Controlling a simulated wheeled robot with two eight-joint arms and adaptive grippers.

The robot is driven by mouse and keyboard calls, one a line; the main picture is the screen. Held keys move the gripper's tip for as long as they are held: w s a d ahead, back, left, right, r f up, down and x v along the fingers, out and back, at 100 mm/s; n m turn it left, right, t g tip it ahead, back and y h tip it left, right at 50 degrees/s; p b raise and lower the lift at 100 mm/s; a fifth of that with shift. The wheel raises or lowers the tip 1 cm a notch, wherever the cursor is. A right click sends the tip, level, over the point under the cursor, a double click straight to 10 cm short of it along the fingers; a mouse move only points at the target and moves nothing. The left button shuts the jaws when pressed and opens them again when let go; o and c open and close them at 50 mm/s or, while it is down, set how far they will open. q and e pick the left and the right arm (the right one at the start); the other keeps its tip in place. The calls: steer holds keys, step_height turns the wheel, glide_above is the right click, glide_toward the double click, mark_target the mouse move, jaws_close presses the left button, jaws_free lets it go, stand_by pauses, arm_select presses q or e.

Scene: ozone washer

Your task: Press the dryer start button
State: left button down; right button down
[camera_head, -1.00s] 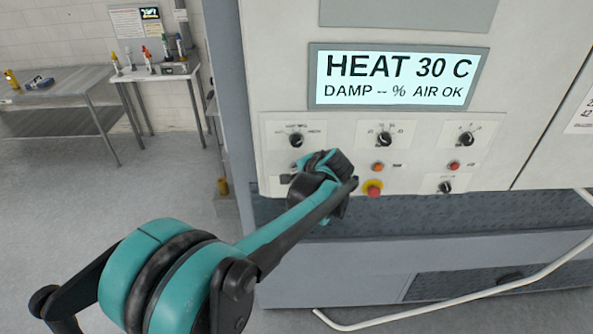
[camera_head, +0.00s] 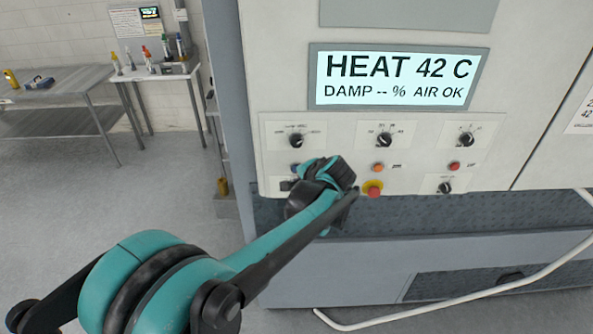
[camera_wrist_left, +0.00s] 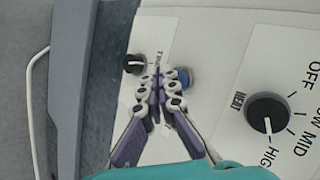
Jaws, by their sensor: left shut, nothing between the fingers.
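The dryer's control panel (camera_head: 345,150) carries a blue button (camera_head: 295,167), an orange button (camera_head: 378,167) and a red button (camera_head: 454,166). The blue button also shows in the left wrist view (camera_wrist_left: 184,77), just beside my closed fingertips. The button labels are too small to read. My left gripper (camera_head: 326,178) is shut and empty in front of the panel, below and right of the blue button in the head view. Whether its tips touch the panel I cannot tell. The display (camera_head: 399,77) reads "HEAT 42 C, DAMP -- % AIR OK". My right gripper is not in view.
Black knobs sit above the buttons, including the heat knob (camera_wrist_left: 267,113). A red stop button on a yellow base (camera_head: 373,189) lies right of my gripper. A pale rail (camera_head: 470,290) runs along the lower front. Metal tables (camera_head: 60,85) stand at far left.

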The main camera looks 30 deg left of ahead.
arm_select(q)
steer(key=s+d, duration=0.1)
steer(key=s, duration=0.1)
steer(key=s+d, duration=0.1)
steer(key=s, duration=0.1)
steer(key=shift+d+p, duration=0.2)
steer(key=shift+p, duration=0.1)
stand_by(0.6)
steer(key=s+d+f+n+h+b, duration=0.1)
steer(key=s+d+f+b, duration=0.3)
steer(key=f+b, duration=0.4)
steer(key=s+d+f+n+t+h+b, duration=0.1)
steer(key=s+d+f+n+h+b, duration=0.1)
steer(key=s+d+f+h+b, duration=0.2)
steer(key=s+d+f+n+h+b, duration=0.1)
steer(key=s+d+f+h+b, duration=0.2)
steer(key=s+d+f+b, duration=0.3)
steer(key=s+f+b, duration=0.3)
steer(key=f+b, duration=0.4)
steer(key=f, duration=0.4)
steer(key=shift+s+f+n, duration=0.15)
steer(key=shift+f+n, duration=0.25)
